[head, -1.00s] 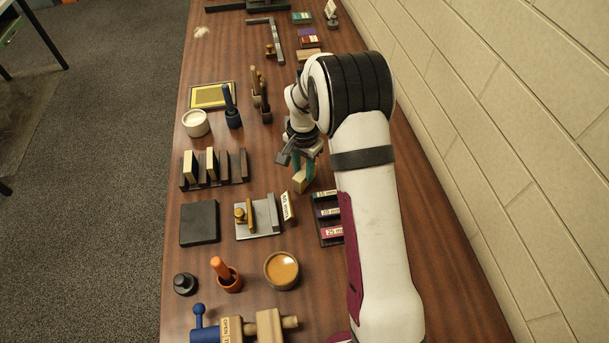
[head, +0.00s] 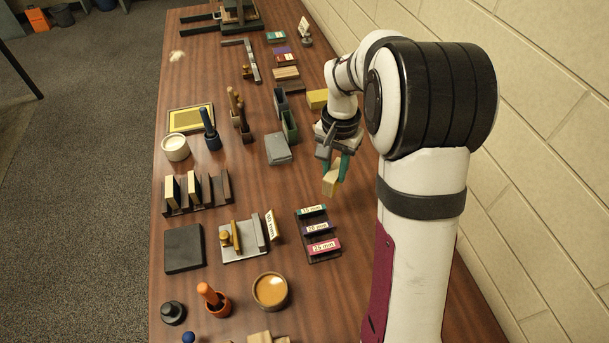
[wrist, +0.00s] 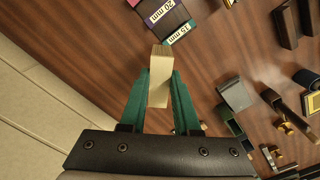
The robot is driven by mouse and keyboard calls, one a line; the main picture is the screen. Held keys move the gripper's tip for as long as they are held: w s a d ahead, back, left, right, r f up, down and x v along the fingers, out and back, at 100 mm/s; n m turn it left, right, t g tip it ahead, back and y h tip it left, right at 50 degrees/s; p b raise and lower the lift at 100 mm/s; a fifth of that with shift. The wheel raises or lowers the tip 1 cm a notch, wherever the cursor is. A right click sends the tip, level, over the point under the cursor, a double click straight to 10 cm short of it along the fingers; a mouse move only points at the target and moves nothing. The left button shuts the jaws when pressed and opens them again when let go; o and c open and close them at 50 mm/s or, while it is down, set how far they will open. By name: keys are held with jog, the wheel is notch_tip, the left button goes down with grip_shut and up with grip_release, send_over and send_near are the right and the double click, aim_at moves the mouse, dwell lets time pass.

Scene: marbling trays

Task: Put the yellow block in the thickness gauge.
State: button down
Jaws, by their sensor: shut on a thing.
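My gripper (head: 336,165) is shut on a pale cream-tan block (head: 331,181), its green fingers on either side. The block is held above the table and points out from the fingertips in the wrist view (wrist: 158,82). A brighter yellow block (head: 317,98) lies behind my gripper, partly hidden by the arm. A dark rack with slots labelled 15, 20 and 25 mm (head: 334,257) appears to be the thickness gauge. It is nearer the camera than my gripper and apart from the block. In the wrist view its labelled end (wrist: 165,17) is just beyond the block.
A metal plate with a brass knob and a mm label (head: 245,254) stands left of the rack. A grey box (head: 278,149) and a green holder (head: 290,126) stand left of my gripper. A brick wall (head: 520,150) bounds the right. Bare wood surrounds the rack.

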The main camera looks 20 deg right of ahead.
jog(key=shift+s+d+r, duration=0.1)
jog(key=shift+d+r, duration=0.05)
jog(key=shift+d, duration=0.1)
jog(key=shift+s+a, duration=0.1)
jog(key=s+a+n, duration=0.5)
jog(key=a+n, duration=0.4)
jog(key=a, duration=0.2)
jog(key=a+f, duration=0.3)
jog(key=w+a+f, duration=0.1)
jog(key=a+f, duration=0.2)
jog(key=a, duration=0.1)
jog(key=w+a+f, duration=0.1)
jog(key=a+f, duration=0.2)
jog(key=shift+w+a+f, duration=0.2)
jog(key=shift+w+f, duration=0.05)
jog(key=shift+f, duration=0.2)
jog(key=shift+f, duration=0.1)
jog(key=c, duration=0.6)
grip_release()
jog(key=shift+c, duration=0.2)
